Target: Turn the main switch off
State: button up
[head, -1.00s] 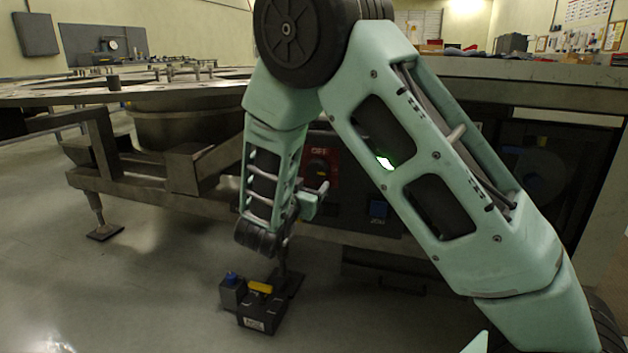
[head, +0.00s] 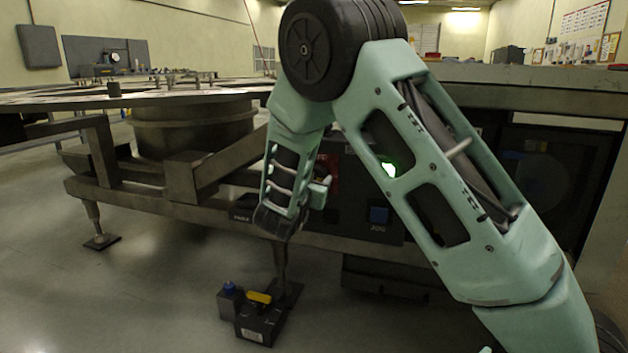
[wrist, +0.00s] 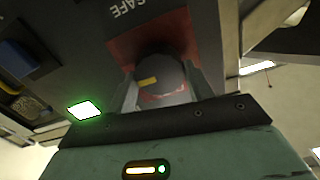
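The main switch is a dark round knob (wrist: 158,72) with a yellow mark, on a red plate (wrist: 190,35). In the wrist view, it sits between the two fingers of my gripper (wrist: 163,90). The fingers are apart, one on each side of the knob; whether they touch it I cannot tell. In the head view my gripper (head: 319,191) is in front of the red plate (head: 333,165). My arm hides most of the plate and the knob there.
A blue JOG button (head: 378,215) is right of the switch. A green-lit square lamp (wrist: 85,110) is beside my gripper. A dark box with a yellow handle (head: 259,320) stands on the floor below. The turntable frame (head: 150,195) extends left.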

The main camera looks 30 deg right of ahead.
jog(key=shift+r+p, duration=0.15)
jog(key=shift+p, duration=0.55)
jog(key=shift+w+a+f+n+p, duration=0.1)
jog(key=shift+f+n+p, duration=0.05)
jog(key=shift+n+p, duration=4.75)
jog(key=shift+a+f+n+p, duration=0.1)
jog(key=shift+f+n+p, duration=0.05)
jog(key=shift+n+p, duration=4.7)
jog(key=shift+m+p, duration=0.65)
jog(key=shift+p, duration=0.2)
jog(key=o, duration=1)
jog(key=p+v, duration=0.1)
jog(key=v, duration=1.6)
jog(key=shift+s+f, duration=0.1)
jog(key=shift+s, duration=0.2)
